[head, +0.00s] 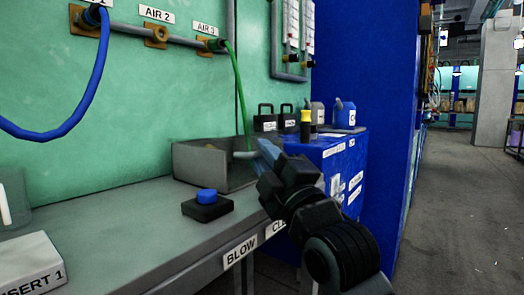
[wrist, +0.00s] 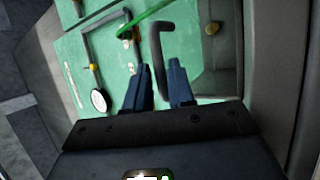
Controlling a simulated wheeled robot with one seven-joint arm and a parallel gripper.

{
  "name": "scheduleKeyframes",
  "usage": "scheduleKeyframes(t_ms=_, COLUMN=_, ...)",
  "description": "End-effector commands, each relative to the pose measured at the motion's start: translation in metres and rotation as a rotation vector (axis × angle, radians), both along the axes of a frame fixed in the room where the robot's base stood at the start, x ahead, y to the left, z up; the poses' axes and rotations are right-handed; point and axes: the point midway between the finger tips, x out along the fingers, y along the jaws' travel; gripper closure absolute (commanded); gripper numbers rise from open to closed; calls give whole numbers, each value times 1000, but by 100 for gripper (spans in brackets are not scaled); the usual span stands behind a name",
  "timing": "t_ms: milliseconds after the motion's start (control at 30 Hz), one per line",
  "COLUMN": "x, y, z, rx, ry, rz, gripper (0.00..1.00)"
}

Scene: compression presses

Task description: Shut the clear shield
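My gripper (head: 266,152) reaches over the right end of a grey open box (head: 203,165) on the bench in the head view. In the wrist view my gripper (wrist: 160,66) has its two blue fingers apart. A dark bent rod (wrist: 156,40), like a handle, shows between and beyond the fingers; I cannot tell whether they touch it. I cannot clearly pick out the clear shield or its edges in either view. My arm hides part of the box's right side in the head view.
A green hose (head: 238,85) hangs down to the box. A black block with a blue button (head: 206,196) stands on the bench before it. A blue cabinet (head: 335,150) stands at right with small containers on top. The floor (head: 455,200) beyond is clear.

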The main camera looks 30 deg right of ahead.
Motion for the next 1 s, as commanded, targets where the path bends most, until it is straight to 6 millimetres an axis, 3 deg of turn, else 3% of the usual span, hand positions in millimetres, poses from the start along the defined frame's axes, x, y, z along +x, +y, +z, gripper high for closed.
scheduleKeyframes(t_ms=200, x=-30, y=2, z=-13, rx=3, ry=-1, rz=-1, gripper=77)
scheduleKeyframes(t_ms=433, x=-52, y=4, z=-22, rx=1, ry=-5, rz=-1, gripper=77)
scheduleKeyframes(t_ms=833, x=-57, y=4, z=-23, rx=-1, ry=-7, rz=-2, gripper=78)
scheduleKeyframes(t_ms=1000, x=-54, y=1, z=-13, rx=31, ry=22, rz=13, gripper=94)
